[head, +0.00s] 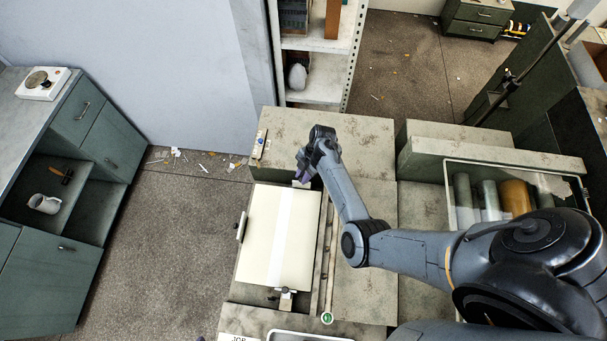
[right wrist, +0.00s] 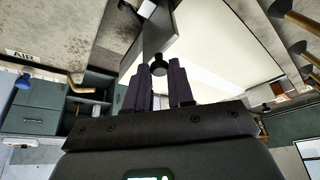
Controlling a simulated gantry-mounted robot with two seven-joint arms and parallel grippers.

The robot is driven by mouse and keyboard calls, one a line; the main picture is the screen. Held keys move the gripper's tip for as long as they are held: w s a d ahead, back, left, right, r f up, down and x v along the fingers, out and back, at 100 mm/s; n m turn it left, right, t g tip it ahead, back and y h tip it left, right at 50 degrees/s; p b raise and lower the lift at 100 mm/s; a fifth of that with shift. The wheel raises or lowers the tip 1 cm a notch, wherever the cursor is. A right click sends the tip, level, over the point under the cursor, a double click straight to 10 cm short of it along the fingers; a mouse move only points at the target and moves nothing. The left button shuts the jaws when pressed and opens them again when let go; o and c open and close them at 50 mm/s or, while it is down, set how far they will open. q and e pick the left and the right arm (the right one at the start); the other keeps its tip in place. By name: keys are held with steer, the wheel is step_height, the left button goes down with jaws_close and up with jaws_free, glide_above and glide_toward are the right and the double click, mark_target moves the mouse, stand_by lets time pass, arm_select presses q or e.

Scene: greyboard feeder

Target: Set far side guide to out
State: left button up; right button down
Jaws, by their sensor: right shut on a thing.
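My right gripper (head: 304,176) is at the far end of the pale board stack (head: 262,232), on the far side guide (head: 301,185), which is mostly hidden by the gripper in the head view. In the right wrist view, the dark fingers (right wrist: 160,84) are closed about the guide's round black knob (right wrist: 158,65). A grey plate (right wrist: 157,28) of the guide rises beyond the knob, beside the pale board. I cannot tell the gap between plate and board. My left gripper is not in view.
A near side guide (head: 286,299) stands at the stack's near end, and another guide (head: 241,226) at its left edge. A rail (head: 328,250) runs along the right of the stack. A glass-fronted case (head: 500,195) with rollers is at right.

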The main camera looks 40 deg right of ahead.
steer(key=w+d+b, duration=0.2)
steer(key=d, duration=0.1)
steer(key=shift+w+d, duration=0.2)
steer(key=shift+w, duration=0.15)
steer(key=c, duration=1.3)
jaws_free()
steer(key=o, duration=0.3)
steer(key=shift+w+d, duration=0.1)
